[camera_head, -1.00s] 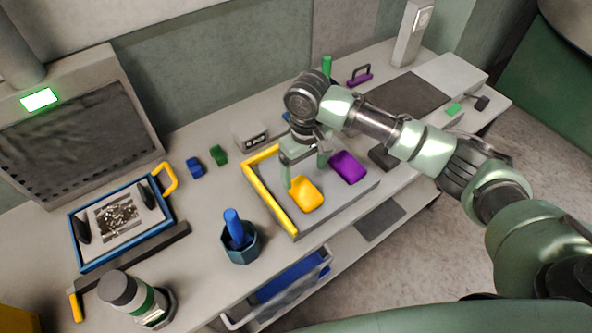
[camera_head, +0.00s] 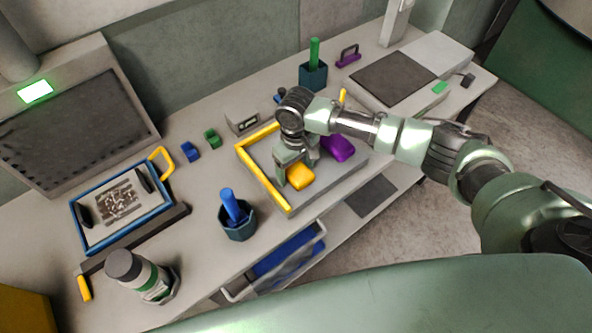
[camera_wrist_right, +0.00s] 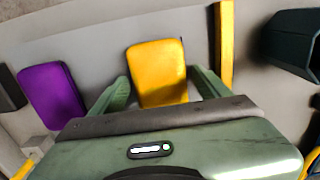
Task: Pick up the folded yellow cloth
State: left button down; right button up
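The folded yellow cloth (camera_head: 301,176) is a rounded pad on the grey tray (camera_head: 340,177) with yellow edging. It also shows in the right wrist view (camera_wrist_right: 158,72). My right gripper (camera_head: 290,168) is low over the cloth and hides part of it in the head view. In the right wrist view its green fingers (camera_wrist_right: 161,76) are spread wide, one on each side of the cloth, with gaps between. I cannot tell how high the fingertips are above the tray. My left gripper is not in view.
A folded purple cloth (camera_head: 338,148) lies beside the yellow one on the tray. A dark cup with a blue handle (camera_head: 237,222) stands left of the tray. A small grey box (camera_head: 243,122) is behind it. A blue-framed tray (camera_head: 119,208) is further left.

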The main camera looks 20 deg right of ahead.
aim_at(296, 168)
jog(key=c, duration=1.1)
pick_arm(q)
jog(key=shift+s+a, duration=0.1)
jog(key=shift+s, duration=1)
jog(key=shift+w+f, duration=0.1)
pick_arm(e)
jog(key=shift+r, duration=0.15)
